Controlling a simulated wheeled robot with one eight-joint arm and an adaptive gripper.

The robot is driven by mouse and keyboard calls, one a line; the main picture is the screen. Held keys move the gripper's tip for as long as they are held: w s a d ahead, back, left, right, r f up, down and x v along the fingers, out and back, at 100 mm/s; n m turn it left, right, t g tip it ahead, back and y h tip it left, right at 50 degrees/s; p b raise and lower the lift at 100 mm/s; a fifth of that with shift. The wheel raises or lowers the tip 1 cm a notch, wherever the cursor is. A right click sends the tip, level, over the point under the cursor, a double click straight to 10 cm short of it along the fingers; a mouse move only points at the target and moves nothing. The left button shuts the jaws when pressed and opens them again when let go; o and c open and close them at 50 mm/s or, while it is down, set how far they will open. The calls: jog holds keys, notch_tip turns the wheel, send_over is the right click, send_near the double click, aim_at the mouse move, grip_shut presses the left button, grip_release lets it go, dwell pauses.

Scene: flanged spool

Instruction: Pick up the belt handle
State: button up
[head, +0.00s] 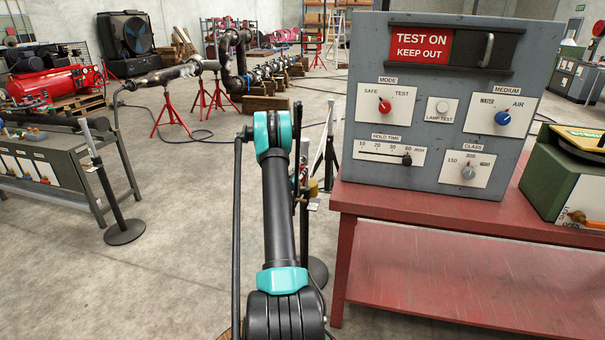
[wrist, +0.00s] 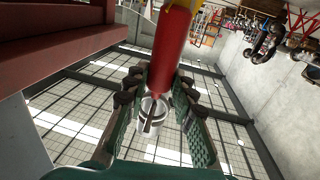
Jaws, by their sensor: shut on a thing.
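In the wrist view a red cylinder (wrist: 171,50), which I take to be the belt handle, runs down from the top edge. It has yellow at its upper end and a silver metal end piece (wrist: 151,113) at its lower end. My gripper (wrist: 158,88) has its dark finger pads on either side of the red cylinder and is shut on it. In the head view my arm hides most of the gripper. Only small red and brass-coloured bits (head: 313,187) show just right of the arm, so the handle is not clear there.
A red bench (head: 450,217) with a grey control panel (head: 480,60) stands close on the right. A black post (head: 106,185) on a round base stands left, beside a grey bench (head: 90,212). Another post base (head: 318,271) is partly behind my arm. Floor between is open.

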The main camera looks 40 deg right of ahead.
grip_shut()
jog(key=shift+r, duration=0.15)
